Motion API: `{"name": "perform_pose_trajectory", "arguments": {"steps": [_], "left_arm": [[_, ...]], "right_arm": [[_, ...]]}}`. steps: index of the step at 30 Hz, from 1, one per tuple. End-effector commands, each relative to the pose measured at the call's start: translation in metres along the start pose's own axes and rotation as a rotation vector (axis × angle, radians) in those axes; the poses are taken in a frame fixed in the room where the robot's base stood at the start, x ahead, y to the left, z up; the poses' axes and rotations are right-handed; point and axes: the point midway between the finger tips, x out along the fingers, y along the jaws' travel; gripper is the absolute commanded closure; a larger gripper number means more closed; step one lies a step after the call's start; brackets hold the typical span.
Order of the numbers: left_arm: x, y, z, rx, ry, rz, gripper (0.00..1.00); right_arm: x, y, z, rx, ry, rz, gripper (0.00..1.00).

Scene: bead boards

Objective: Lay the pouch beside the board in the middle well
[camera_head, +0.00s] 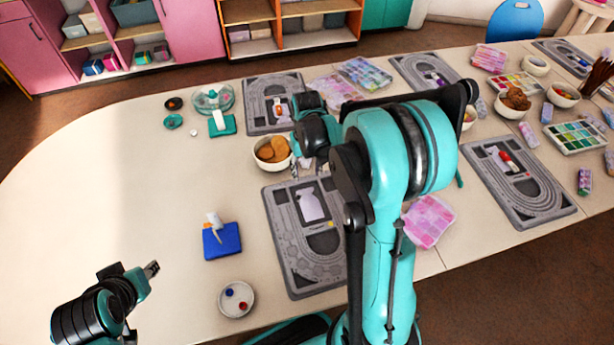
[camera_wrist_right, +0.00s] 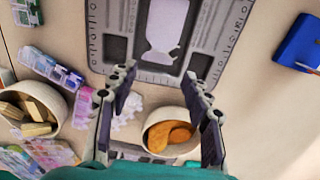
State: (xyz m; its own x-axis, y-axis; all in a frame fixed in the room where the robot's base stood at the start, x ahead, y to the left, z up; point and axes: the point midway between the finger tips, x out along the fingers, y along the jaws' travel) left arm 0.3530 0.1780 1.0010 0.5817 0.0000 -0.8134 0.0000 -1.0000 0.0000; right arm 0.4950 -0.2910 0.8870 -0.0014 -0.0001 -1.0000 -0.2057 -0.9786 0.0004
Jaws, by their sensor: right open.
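A grey bead board (camera_head: 290,240) lies on the table in front of me. Its middle well (camera_wrist_right: 163,30) shows a flat, pale, narrow-necked pouch shape; I cannot tell whether it is printed. A crumpled pale lilac thing, which looks like the pouch (camera_wrist_right: 126,110), lies just off the board's far edge, beside a bowl. My right gripper (camera_wrist_right: 160,115) is open above that edge, the lilac thing between its fingers in the wrist view, close to the left one. In the head view my right arm hides much of this. My left gripper (camera_head: 151,268) is over the bare table at left, its jaws unclear.
A bowl with orange contents (camera_head: 272,154) stands close to the right gripper. A blue block with a white bottle (camera_head: 222,241) and a small dish with beads (camera_head: 236,300) stand left of the board. Other boards and bowls fill the right side. The table's left is clear.

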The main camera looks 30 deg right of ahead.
Motion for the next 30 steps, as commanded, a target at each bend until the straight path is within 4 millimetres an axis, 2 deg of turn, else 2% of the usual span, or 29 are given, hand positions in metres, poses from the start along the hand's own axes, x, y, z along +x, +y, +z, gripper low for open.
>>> {"name": "perform_pose_trajectory", "arguments": {"steps": [5, 8, 12, 18, 24, 30], "left_arm": [[-0.003, 0.000, -0.002, 0.000, 0.000, 0.000, 0.66], [-0.003, 0.000, -0.002, 0.000, 0.000, 0.000, 0.66], [-0.003, 0.000, -0.002, 0.000, 0.000, 0.000, 0.66], [-0.003, 0.000, -0.002, 0.000, 0.000, 0.000, 0.66], [-0.003, 0.000, -0.002, 0.000, 0.000, 0.000, 0.66], [-0.003, 0.000, -0.002, 0.000, 0.000, 0.000, 0.66]], "right_arm": [[-0.018, -0.003, 0.003, -0.005, 0.013, 0.000, 0.51], [-0.035, -0.011, 0.014, -0.020, 0.055, 0.001, 0.51], [-0.070, -0.030, 0.042, -0.059, 0.164, -0.001, 0.51], [-0.106, -0.055, 0.092, -0.118, 0.345, -0.016, 0.51], [-0.118, -0.072, 0.137, -0.169, 0.508, -0.041, 0.51], [-0.118, -0.080, 0.159, -0.196, 0.603, -0.061, 0.51]]}}
